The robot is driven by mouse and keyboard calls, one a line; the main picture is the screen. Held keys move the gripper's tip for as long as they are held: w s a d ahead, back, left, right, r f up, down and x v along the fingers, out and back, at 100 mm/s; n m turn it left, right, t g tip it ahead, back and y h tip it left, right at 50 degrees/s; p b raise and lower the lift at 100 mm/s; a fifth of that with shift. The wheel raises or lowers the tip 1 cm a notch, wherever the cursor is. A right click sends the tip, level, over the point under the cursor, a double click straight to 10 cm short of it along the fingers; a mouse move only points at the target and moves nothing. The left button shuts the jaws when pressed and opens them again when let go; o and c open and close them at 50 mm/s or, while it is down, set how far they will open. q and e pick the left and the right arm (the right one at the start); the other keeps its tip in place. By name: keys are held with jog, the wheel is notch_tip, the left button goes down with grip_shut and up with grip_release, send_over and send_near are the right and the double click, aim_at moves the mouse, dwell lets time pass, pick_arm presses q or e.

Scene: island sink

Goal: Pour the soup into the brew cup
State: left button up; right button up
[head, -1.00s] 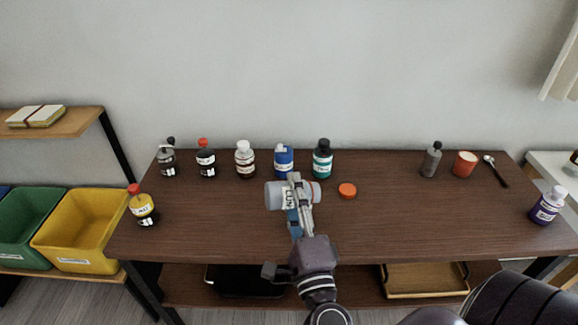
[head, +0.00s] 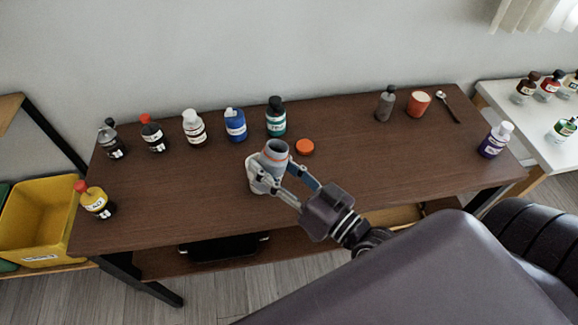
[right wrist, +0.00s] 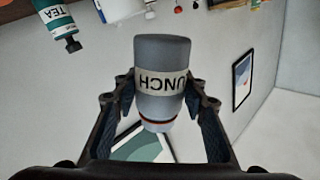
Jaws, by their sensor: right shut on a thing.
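My right gripper (head: 274,172) is shut on a grey jar (head: 274,152) with an orange ring near its open mouth. In the head view the jar stands near upright, mouth up, over the middle of the brown table. In the right wrist view the jar (right wrist: 161,60) sits between both fingers, with its "LUNCH" label upside down. The soup inside cannot be made out. The orange-red cup (head: 419,106), likely the brew cup, stands at the table's back right, well apart from the jar. My left gripper is out of view.
An orange lid (head: 305,147) lies just right of the jar. Several bottles line the back left, including a teal one (head: 276,118). A grey bottle (head: 385,103) and a spoon (head: 447,106) flank the cup. A purple bottle (head: 495,140) stands far right. The table's front middle is clear.

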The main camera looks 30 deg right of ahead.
pick_arm(q)
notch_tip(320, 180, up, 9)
jog(key=p, duration=0.8)
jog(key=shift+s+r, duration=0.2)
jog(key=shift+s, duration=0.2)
pick_arm(e)
jog(key=w+r+n+g+y, duration=0.1)
jog(key=w+r+n+y, duration=0.1)
jog(key=w+r+n, duration=0.3)
jog(key=shift+w+a+r+n+g, duration=0.2)
jog(key=shift+w+r+n+g, duration=0.15)
jog(key=shift+w+r, duration=1.55)
